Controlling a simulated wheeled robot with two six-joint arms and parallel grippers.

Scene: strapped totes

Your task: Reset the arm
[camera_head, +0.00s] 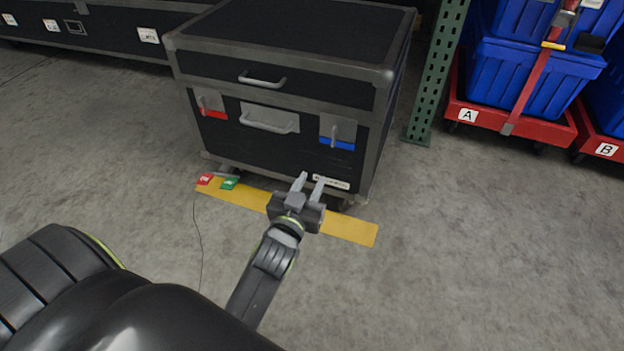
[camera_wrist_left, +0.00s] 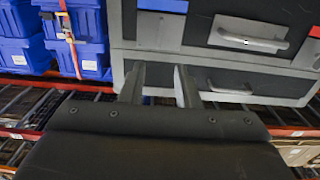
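My left gripper (camera_head: 311,184) reaches in from the lower left in the head view. Its two fingers are apart with nothing between them, in front of the lower right part of a black flight case (camera_head: 290,92). In the left wrist view the gripper (camera_wrist_left: 158,88) also shows two separated fingers, with the case (camera_wrist_left: 290,62) beyond them. I cannot tell whether the fingertips touch the case. My right gripper is in neither view.
A yellow floor strip (camera_head: 348,231) with red (camera_head: 205,179) and green (camera_head: 229,183) tags lies before the case. A green rack post (camera_head: 433,75) stands right of it. Blue totes (camera_head: 520,75) sit on a red dolly (camera_head: 480,118). The floor at lower right is clear.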

